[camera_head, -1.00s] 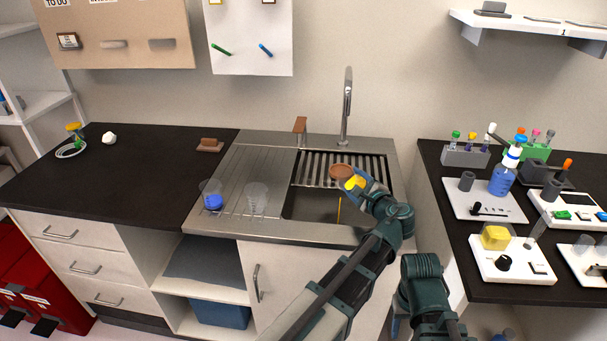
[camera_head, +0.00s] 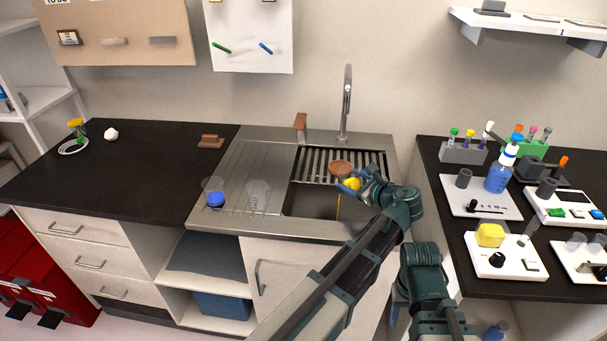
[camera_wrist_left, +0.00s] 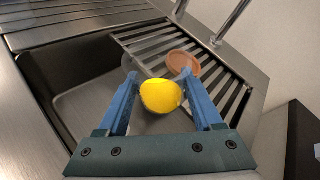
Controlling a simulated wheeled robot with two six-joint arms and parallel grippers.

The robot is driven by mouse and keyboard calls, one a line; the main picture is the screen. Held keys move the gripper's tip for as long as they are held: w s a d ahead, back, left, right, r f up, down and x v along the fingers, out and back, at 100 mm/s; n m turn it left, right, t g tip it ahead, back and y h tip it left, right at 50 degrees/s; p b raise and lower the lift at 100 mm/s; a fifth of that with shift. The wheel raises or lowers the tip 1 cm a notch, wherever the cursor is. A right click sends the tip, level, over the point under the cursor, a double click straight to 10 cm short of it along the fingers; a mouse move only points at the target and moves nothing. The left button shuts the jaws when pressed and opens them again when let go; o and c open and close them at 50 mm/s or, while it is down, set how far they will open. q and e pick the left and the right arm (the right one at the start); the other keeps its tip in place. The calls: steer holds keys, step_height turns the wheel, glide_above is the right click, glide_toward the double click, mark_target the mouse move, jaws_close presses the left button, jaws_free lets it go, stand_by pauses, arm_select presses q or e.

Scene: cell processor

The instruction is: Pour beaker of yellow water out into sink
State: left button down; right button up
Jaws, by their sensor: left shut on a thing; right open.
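The beaker of yellow water (camera_head: 352,184) is tipped over the sink basin (camera_head: 310,204), and a thin yellow stream (camera_head: 338,207) runs down from it. My left gripper (camera_head: 357,187) is shut on the beaker. In the left wrist view, the yellow water (camera_wrist_left: 161,97) fills the space between the blue fingers, and the beaker's clear wall is hard to make out. The sink (camera_wrist_left: 85,105) lies below it. My right gripper (camera_head: 397,302) is low in front of the counter, largely hidden behind its own wrist; only a blue finger shows.
A brown round dish (camera_head: 341,167) sits on the sink's slatted rack (camera_head: 315,163). The faucet (camera_head: 346,105) stands behind. A blue-filled beaker (camera_head: 215,199) and an empty beaker (camera_head: 257,195) stand on the drainboard at left. The right counter holds several devices.

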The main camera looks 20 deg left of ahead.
mark_target(342, 169)
arm_select(q)
steer(key=shift+s+f+m+g, duration=0.15)
steer(key=shift+m+g, duration=0.25)
steer(key=shift+m, duration=0.1)
steer(key=shift+s+a+f+m+g+y, duration=0.15)
steer(key=shift+s+m+g+y, duration=0.15)
steer(key=shift+m, duration=0.2)
steer(key=shift+s+a+f+m+g+y, duration=0.1)
steer(key=shift+s+a+m+g, duration=0.05)
steer(key=shift+m+g, duration=0.3)
step_height(342, 169, up, 5)
steer(key=p, duration=0.5)
steer(key=shift+r, duration=0.1)
